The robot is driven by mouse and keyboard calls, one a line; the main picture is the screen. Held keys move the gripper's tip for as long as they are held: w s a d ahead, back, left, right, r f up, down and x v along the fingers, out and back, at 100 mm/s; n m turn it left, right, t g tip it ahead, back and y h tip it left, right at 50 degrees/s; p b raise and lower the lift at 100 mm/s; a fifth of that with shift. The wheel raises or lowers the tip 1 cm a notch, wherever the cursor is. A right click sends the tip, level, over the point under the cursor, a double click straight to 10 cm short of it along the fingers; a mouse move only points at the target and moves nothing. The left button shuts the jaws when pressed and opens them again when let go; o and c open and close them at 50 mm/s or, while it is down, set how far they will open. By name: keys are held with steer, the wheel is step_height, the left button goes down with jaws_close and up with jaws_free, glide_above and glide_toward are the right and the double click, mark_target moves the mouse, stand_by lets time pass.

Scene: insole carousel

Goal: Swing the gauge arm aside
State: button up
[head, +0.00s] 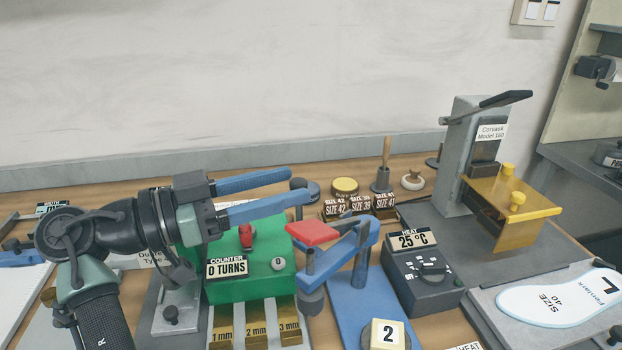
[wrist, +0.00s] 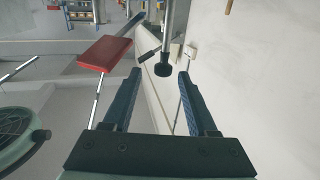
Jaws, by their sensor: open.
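A blue arm (head: 343,262) reaches left from a blue post on a blue base plate (head: 372,315) in the head view; I take it for the gauge arm. A red pad (head: 312,233) sits at its left end, above a dark upright pin. The red pad also shows in the wrist view (wrist: 104,53), left of the fingers. My gripper (head: 300,187) has two blue fingers, spread open, pointing right above the green counter box. In the wrist view, a metal rod with a black end (wrist: 163,69) appears between the fingertips (wrist: 160,75); whether it touches them I cannot tell.
The green counter box (head: 250,265) reads 0 turns, with brass gauge blocks in front. Right stand a dark heat box (head: 424,280), a grey press (head: 466,150) with a brass plate, and a white insole (head: 558,297). Stamps and knobs stand behind; the wall is close.

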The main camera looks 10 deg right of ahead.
steer(key=v, duration=0.7)
steer(key=shift+w, duration=0.1)
steer(key=w+d+r+n+t+y, duration=0.4)
steer(key=w+r+n+t+y, duration=0.25)
steer(key=n+t+y, duration=0.4)
steer(key=s+a+r+n+t+y, duration=0.1)
steer(key=s+r+n+t+y, duration=0.5)
steer(key=s+r+t, duration=0.95)
steer(key=s+r+m+g+p, duration=0.1)
steer(key=s+r+g+p, duration=0.2)
steer(key=r+p, duration=1.5)
step_height(320, 180, up, 4)
steer(key=shift+a+f+y, duration=0.15)
steer(key=shift+a+y, duration=0.2)
steer(key=shift+y, duration=0.1)
